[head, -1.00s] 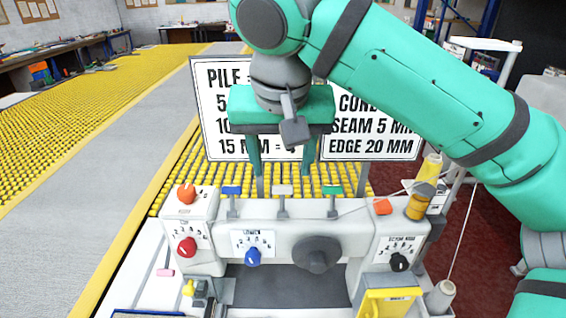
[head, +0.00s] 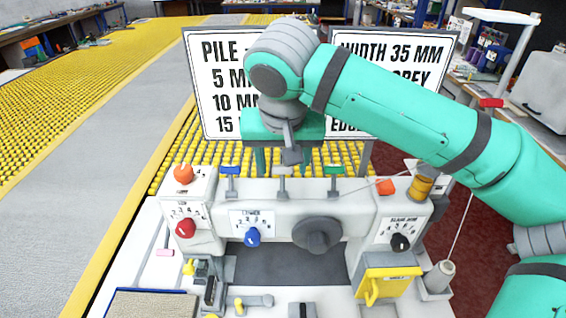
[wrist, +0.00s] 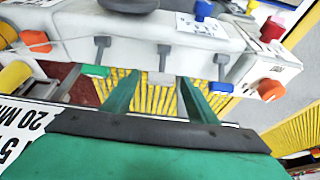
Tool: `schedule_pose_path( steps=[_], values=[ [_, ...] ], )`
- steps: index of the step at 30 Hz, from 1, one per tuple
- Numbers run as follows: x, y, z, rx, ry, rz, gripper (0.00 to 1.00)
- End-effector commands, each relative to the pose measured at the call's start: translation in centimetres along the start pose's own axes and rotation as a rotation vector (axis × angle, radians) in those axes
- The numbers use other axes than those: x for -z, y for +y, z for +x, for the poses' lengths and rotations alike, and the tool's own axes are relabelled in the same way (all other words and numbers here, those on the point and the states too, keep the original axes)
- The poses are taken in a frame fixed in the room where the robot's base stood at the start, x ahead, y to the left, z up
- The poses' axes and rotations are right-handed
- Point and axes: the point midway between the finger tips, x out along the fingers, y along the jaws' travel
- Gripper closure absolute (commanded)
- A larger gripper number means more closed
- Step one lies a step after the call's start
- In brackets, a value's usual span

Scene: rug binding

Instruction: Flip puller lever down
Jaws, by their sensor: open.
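Three levers stand along the top back edge of the white machine (head: 350,205): one blue-tipped (head: 230,169), one white-tipped (head: 282,169) and one green-tipped (head: 334,169). I cannot read which is the puller lever. My gripper (head: 287,152) is open and empty behind the levers, its fingers mostly hidden by my wrist in the head view. In the wrist view my gripper (wrist: 155,82) has its two green fingers apart, pointing toward the machine. The white-tipped lever (wrist: 163,60) lies between them in that view, the green-tipped one (wrist: 97,71) and blue-tipped one (wrist: 221,86) outside. Contact is not visible.
A sign board (head: 215,85) stands close behind my gripper. The machine front carries a red knob (head: 186,227), a blue knob (head: 252,237) and a large grey handwheel (head: 316,234). An orange knob (head: 183,174) and a thread cone (head: 421,187) flank the levers.

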Motion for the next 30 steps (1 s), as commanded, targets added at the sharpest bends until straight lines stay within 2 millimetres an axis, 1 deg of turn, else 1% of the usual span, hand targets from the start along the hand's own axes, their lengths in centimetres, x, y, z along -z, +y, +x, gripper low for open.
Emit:
schedule_pose_path(
  steps=[3,10,11,12,14,15,16,23,30],
  values=[
    [0.0,-0.1,0.4,0.001,0.0,-0.001,0.47],
    [0.0,-0.1,0.4,0.001,0.0,-0.002,0.47],
    [0.0,-0.1,0.4,0.001,0.0,-0.002,0.52],
    [0.0,-0.1,0.4,0.001,0.0,-0.002,0.61],
    [0.0,-0.1,0.4,0.001,0.0,-0.001,0.76],
    [0.0,-0.1,0.4,0.001,0.0,-0.001,0.85],
    [0.0,-0.1,0.4,0.001,0.0,-0.001,0.88],
    [0.4,-0.1,0.6,0.002,-0.036,0.002,0.88],
    [1.3,-0.2,1.2,0.003,-0.178,0.002,0.88]
  ],
)
